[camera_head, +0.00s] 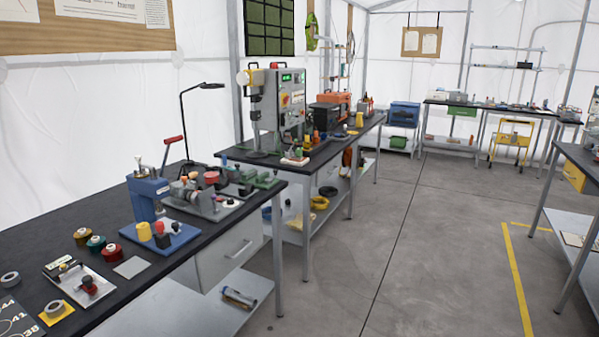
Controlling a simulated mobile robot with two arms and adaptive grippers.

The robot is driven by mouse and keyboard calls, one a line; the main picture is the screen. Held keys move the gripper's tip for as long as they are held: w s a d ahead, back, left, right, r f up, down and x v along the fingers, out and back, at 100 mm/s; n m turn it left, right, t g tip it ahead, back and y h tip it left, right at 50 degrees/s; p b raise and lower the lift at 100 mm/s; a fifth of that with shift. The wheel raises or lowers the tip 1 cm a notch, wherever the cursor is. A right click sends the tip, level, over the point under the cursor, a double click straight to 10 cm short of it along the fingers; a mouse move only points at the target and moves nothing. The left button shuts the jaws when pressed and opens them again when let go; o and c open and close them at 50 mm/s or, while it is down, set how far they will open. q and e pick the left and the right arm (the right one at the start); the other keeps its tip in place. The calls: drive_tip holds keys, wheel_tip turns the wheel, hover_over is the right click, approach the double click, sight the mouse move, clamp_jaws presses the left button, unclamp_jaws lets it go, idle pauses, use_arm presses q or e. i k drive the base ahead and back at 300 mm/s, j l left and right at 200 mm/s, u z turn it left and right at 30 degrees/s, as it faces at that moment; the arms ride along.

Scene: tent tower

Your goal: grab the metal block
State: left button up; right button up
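No piece stands out clearly as the metal block. A flat, square grey piece (132,267) lies on the near black-topped workbench (28,250), and I cannot tell whether it is the block. To its left, a silver metal plate (96,292) carries a small fixture with a dark red knob (88,283). A grey metal machine (203,196) sits farther back on the same bench. Neither of my grippers is in view.
Several spools, one of them red (112,252), stand beside the grey square. A blue press (148,195) and a blue tray (172,238) are behind it. A second bench (340,140) with a drill press (270,110) stands beyond. The concrete floor (420,240) at right is open.

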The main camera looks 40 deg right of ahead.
sight(231, 175)
drive_tip(key=z, duration=0.95)
drive_tip(key=u, duration=0.3)
drive_tip(key=i+l+u, duration=0.3)
drive_tip(key=u, duration=0.15)
drive_tip(key=i+l+u, duration=0.25)
drive_tip(key=l+u, duration=0.15)
drive_tip(key=i+l, duration=0.15)
drive_tip(key=l, duration=0.25)
drive_tip(key=i+l+u, duration=0.1)
drive_tip(key=l, duration=0.25)
drive_tip(key=i+l, duration=0.25)
drive_tip(key=l, duration=0.15)
drive_tip(key=i+l+u, duration=0.1)
drive_tip(key=l, duration=0.3)
drive_tip(key=i+l+u, duration=0.1)
drive_tip(key=l, duration=0.3)
drive_tip(key=i+l, duration=0.25)
drive_tip(key=l, duration=0.2)
drive_tip(key=i+l+u, duration=0.1)
drive_tip(key=l, duration=0.3)
